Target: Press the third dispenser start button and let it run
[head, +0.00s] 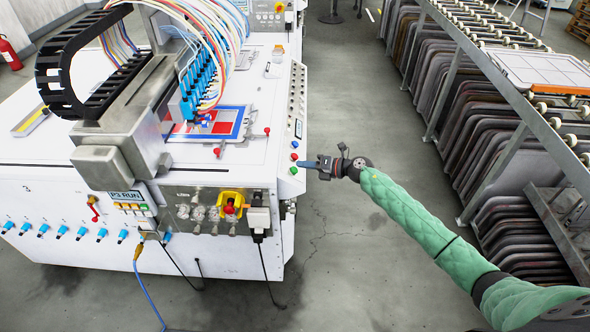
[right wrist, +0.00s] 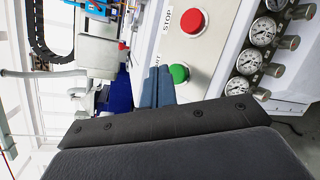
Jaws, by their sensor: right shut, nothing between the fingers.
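The dispenser machine (head: 60,150) is a white cabinet marked 3, with a sloped button strip on its right edge. In the right wrist view a green button (right wrist: 180,73) sits beside a red button (right wrist: 191,20) labelled STOP; the green one's label is partly hidden. In the head view the green button (head: 293,170) is at the strip's near end, close to the red button (head: 294,157). My right gripper (head: 308,164) is shut and empty, its blue fingertips (right wrist: 155,82) right beside the green button. I cannot tell whether they touch it. My left gripper is out of view.
A small display (head: 124,196) on the machine front seems to read P3 RUN. Round gauges (right wrist: 263,31) line the panel beside the buttons. A roller rack (head: 480,50) with stacked trays stands at right. The grey floor between is clear.

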